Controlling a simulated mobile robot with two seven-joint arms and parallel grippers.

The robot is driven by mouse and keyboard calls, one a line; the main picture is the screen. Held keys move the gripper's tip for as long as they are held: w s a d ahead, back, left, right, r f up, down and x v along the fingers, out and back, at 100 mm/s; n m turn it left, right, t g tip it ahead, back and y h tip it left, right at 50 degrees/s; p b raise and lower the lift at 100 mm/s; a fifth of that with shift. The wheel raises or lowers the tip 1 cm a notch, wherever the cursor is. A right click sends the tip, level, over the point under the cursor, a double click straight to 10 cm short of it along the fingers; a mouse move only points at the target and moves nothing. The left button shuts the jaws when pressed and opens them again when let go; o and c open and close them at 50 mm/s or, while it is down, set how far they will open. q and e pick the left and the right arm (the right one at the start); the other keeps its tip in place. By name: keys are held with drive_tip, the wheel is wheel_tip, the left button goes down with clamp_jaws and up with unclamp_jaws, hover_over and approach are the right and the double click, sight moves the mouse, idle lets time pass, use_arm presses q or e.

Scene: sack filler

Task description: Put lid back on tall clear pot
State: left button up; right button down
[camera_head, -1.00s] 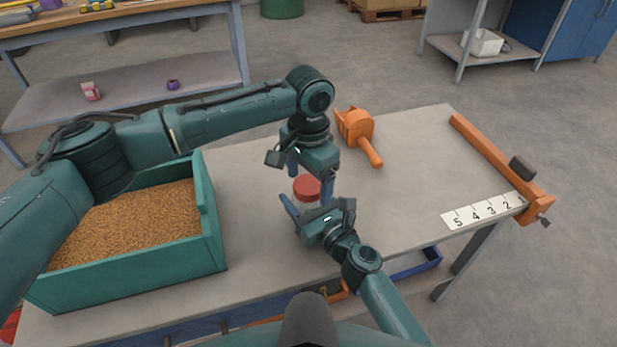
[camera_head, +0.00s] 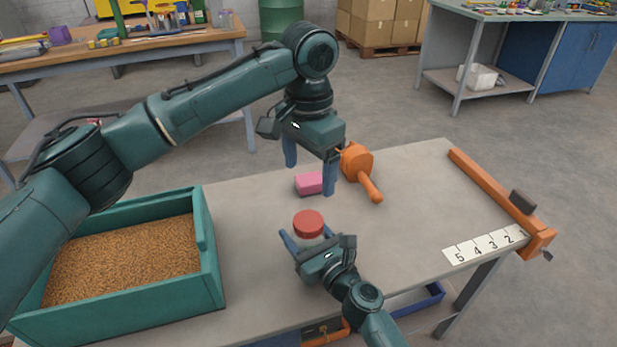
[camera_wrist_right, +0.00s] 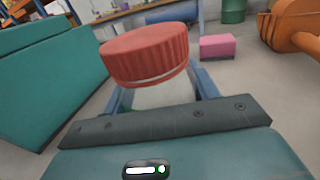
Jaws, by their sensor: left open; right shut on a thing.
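The red lid (camera_head: 308,223) sits on top of the tall clear pot; it also shows large in the right wrist view (camera_wrist_right: 145,55). The pot's pale body (camera_wrist_right: 165,95) shows below the lid there, mostly hidden by my gripper. A thin light line runs under the lid's rim, and I cannot tell how tightly it sits. My right gripper (camera_head: 314,240) is shut on the pot below the lid. My left gripper (camera_head: 310,180) is open and empty, pointing down above the table, apart from the lid.
A green bin of grain (camera_head: 212,262) stands at the left. A pink block (camera_head: 309,183) lies behind the lid, with an orange scoop (camera_head: 358,163) near it. An orange bar (camera_head: 495,192) and number strip (camera_head: 484,245) lie at the right. The table's right middle is clear.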

drive_tip(key=shift+c, duration=1.8)
unclamp_jaws()
drive_tip(key=shift+s+d, duration=0.3)
drive_tip(key=shift+s, duration=0.1)
drive_tip(key=v, duration=1.2)
drive_tip(key=shift+s+b, duration=0.1)
drive_tip(key=shift+b, duration=0.2)
